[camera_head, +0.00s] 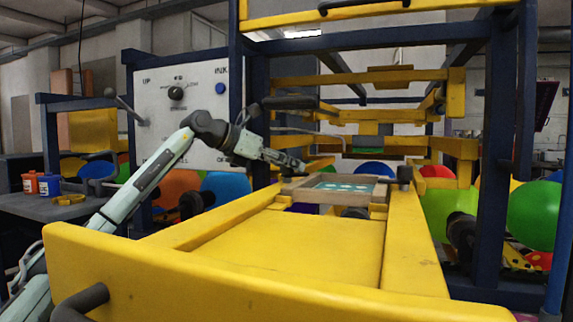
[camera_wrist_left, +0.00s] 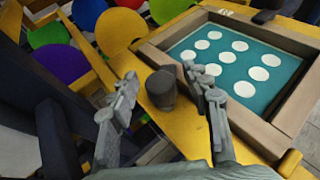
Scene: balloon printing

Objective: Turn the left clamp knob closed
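The left clamp knob (camera_wrist_left: 161,90) is a dark grey cylinder on the yellow rail, beside the screen frame, in the left wrist view. In the head view my left gripper hides it. My left gripper (camera_wrist_left: 160,78) is open, with one finger on each side of the knob and visible gaps between. It also shows in the head view (camera_head: 298,167), at the left edge of the screen frame. The screen frame (camera_head: 300,185) is wooden with a teal panel of white dots. Another dark knob (camera_head: 404,175) stands at its right. My right gripper is not seen.
Yellow rails and dark blue posts (camera_head: 497,150) of the press surround the frame. A white control panel (camera_head: 165,95) stands behind my left arm. A grey table (camera_head: 25,203) with small pots is at the left.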

